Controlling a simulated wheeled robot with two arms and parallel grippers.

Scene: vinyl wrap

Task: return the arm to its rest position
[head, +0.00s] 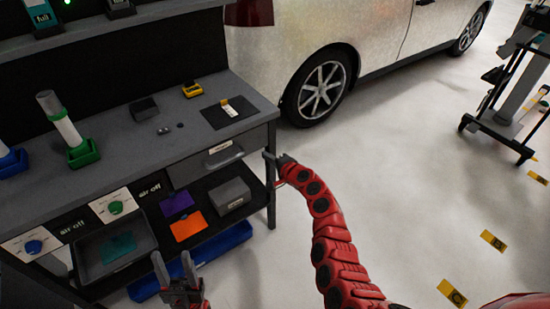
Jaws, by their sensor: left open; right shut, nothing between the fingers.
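My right arm reaches from the lower right in the head view, red and curved. Its gripper (270,160) is shut and empty, close to the bench's front right corner and leg; I cannot tell whether it touches them. My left gripper (174,262) is at the bottom of the view, fingers pointing up and apart. It is open and empty, in front of the lower shelf. Most of the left arm is out of view.
The grey workbench (150,165) fills the left, with a drawer (207,163), a grey bin (115,250) and a blue tray (190,262) below. A white car (320,45) stands behind. A wheeled stand (510,95) is at right. Floor right of my arm is mostly clear.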

